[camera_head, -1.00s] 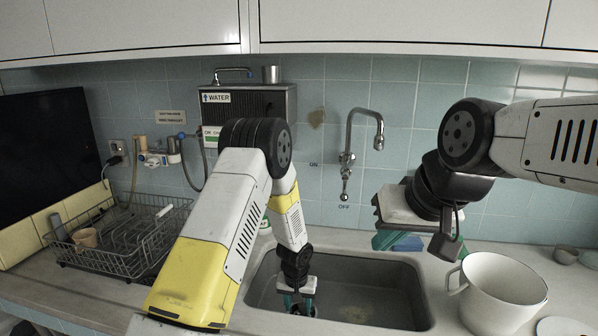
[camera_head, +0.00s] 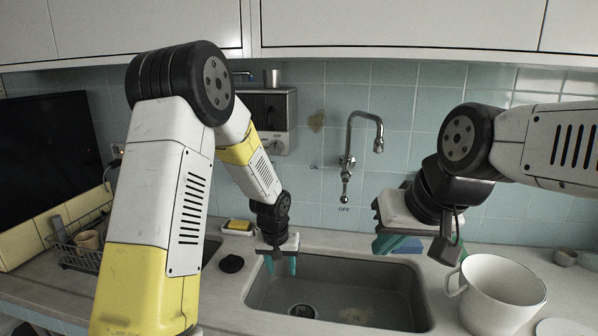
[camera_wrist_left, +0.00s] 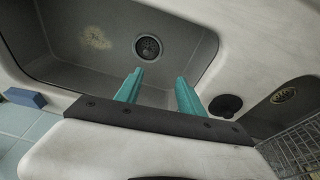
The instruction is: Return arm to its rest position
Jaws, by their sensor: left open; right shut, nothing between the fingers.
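My left gripper (camera_head: 282,265) hangs at the left rim of the sink (camera_head: 340,290), pointing down. Its teal fingers are apart and empty; in the left wrist view the two fingers (camera_wrist_left: 160,92) show apart over the sink's edge. My right gripper (camera_head: 395,243) is at the right, above the counter behind the sink's right end. Its teal fingers are partly hidden by its own mount, and nothing shows held in it.
A white pot (camera_head: 497,290) stands right of the sink, near my right gripper. A faucet (camera_head: 350,150) is on the tiled wall. A yellow sponge (camera_head: 238,225) and a black round stopper (camera_head: 231,263) lie left of the sink. A dish rack (camera_head: 75,245) is partly hidden by my left arm.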

